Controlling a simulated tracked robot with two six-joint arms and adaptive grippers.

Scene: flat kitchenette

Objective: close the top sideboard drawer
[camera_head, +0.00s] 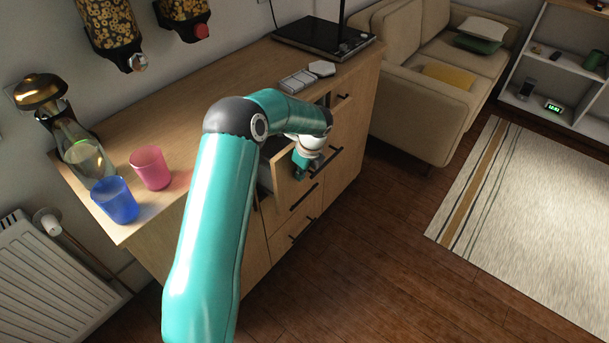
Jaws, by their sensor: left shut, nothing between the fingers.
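The wooden sideboard (222,88) stands along the wall. Its top drawer (288,190) sticks out, partly open, with a dark gap behind its front panel. My teal left arm reaches over the sideboard and hides part of the drawer and the top. My left gripper (303,160) is at the upper edge of the drawer front, shut and empty. I cannot tell whether it touches the panel. My right gripper is out of view.
A blue cup (115,203) and a pink cup (151,169) stand near the sideboard's left end, by a glass dispenser (86,160). A black hob-like device (323,38) is at the far end. The beige sofa (415,105) stands beyond. The wooden floor in front is clear.

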